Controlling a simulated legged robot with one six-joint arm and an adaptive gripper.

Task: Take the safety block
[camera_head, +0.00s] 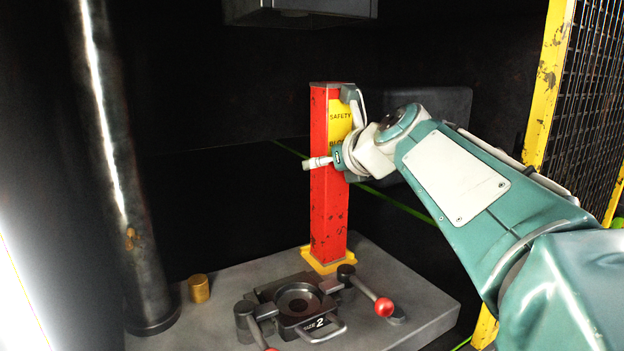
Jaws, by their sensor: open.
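The safety block (328,215) is a tall red post with a yellow label reading "SAFETY", and it stands upright on a yellow foot (327,260) on the press bed. My gripper (345,130) is at the upper part of the block, at its right side and front. It is open, and a grey finger shows near the block's top right. My wrist and gripper hide part of the label. I cannot tell whether the fingers touch the block.
The grey press bed (405,285) carries a die marked "2" (300,305), clamps with red-knobbed handles (384,307) and a brass cylinder (199,289). A steel column (110,150) stands left. The press ram (300,8) hangs above. A yellow-framed mesh guard (545,85) is right.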

